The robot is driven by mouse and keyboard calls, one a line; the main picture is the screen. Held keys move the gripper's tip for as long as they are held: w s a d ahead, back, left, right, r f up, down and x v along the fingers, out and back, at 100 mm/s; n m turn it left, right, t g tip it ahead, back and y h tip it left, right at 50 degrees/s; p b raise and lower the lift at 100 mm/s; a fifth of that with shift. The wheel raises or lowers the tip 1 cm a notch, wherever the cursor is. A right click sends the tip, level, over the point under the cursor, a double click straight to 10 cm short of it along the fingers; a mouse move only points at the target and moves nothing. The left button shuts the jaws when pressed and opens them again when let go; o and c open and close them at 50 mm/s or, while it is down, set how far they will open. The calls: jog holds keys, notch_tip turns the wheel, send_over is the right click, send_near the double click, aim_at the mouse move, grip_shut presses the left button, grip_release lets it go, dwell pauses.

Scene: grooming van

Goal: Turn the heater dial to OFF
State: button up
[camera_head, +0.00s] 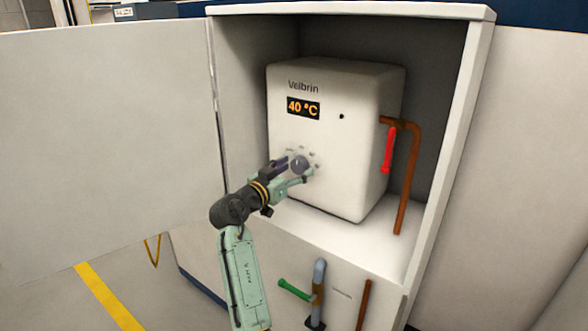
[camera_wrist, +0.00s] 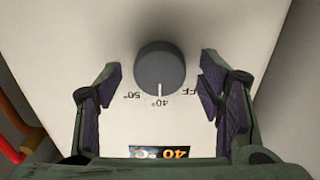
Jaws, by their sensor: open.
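The heater (camera_head: 345,110) is a white box marked "Velbrin" inside an open cabinet, and its display (camera_head: 303,108) reads 40 °C. The dark grey round heater dial (camera_head: 299,164) is on its front face, below the display. In the wrist view the dial (camera_wrist: 160,72) has a white pointer line at the 40° mark. The 50° mark is on one side and a partly hidden label ending in "FF" (camera_wrist: 184,92) on the other. My gripper (camera_head: 297,170) is at the dial. In the wrist view my gripper (camera_wrist: 158,82) is open, its fingers on either side of the dial with gaps visible.
The cabinet door (camera_head: 110,140) stands open at the left. A copper pipe with a red lever (camera_head: 389,150) is right of the heater. A green lever (camera_head: 295,290) and pipes are below the cabinet shelf. The red lever and pipe edge also show in the wrist view at left.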

jog(key=shift+c, duration=0.4)
jog(key=c, duration=1.1)
jog(key=shift+n, duration=0.3)
jog(key=n+p, duration=0.2)
jog(key=n, duration=0.3)
jog(key=shift+r, duration=0.2)
jog(key=shift+n+p, duration=1.1)
jog(key=shift+n, duration=1.1)
jog(key=shift+f, duration=0.1)
jog(key=o, duration=1.2)
